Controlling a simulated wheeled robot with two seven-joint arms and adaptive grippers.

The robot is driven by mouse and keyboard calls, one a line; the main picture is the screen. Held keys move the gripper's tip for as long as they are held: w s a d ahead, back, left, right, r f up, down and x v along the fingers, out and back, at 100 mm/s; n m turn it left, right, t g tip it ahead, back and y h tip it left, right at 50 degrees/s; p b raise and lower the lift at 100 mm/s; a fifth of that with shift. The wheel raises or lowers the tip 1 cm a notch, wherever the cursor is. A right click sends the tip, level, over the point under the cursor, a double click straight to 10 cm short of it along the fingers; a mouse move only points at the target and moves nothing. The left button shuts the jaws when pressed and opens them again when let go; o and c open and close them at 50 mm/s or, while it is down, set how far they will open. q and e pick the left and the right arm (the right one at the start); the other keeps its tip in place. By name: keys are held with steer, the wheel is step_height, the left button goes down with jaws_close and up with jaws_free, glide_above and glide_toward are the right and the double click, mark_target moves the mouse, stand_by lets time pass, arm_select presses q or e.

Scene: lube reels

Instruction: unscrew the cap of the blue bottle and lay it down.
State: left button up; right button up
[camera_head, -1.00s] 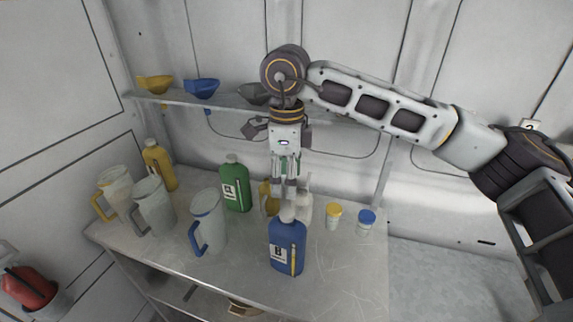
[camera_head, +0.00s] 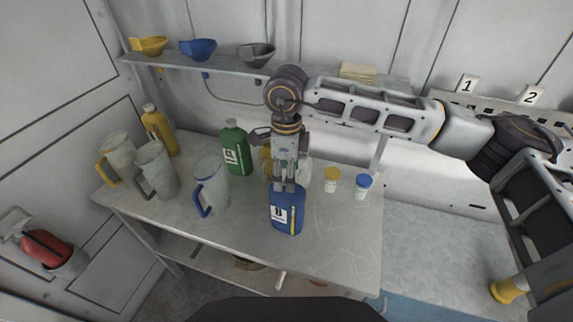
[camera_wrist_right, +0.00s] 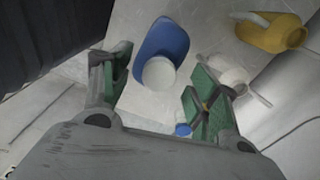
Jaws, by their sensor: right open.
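The blue bottle (camera_head: 287,212) stands upright on the workbench, near its front edge. Its white cap (camera_wrist_right: 159,73) shows from above in the right wrist view, on the blue bottle body (camera_wrist_right: 166,38). My right gripper (camera_head: 285,181) points down over the bottle's top and hides the cap in the head view. In the right wrist view my right gripper (camera_wrist_right: 156,76) is open, its green-padded fingers on either side of the cap with gaps between. I cannot tell how far the fingertips are above it. My left gripper is not in view.
A green bottle (camera_head: 236,152) and a clear jug (camera_head: 210,187) stand left of the blue bottle. Yellow-lidded (camera_head: 332,178) and blue-lidded (camera_head: 363,185) jars stand right. The bench (camera_head: 322,240) is bare at front right. Funnels sit on the shelf (camera_head: 221,76) behind.

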steer(key=c, duration=1)
steer(key=shift+c, duration=0.2)
steer(key=shift+f+n+b, duration=0.1)
steer(key=shift+n+b, duration=1.7)
steer(key=shift+n, duration=0.7)
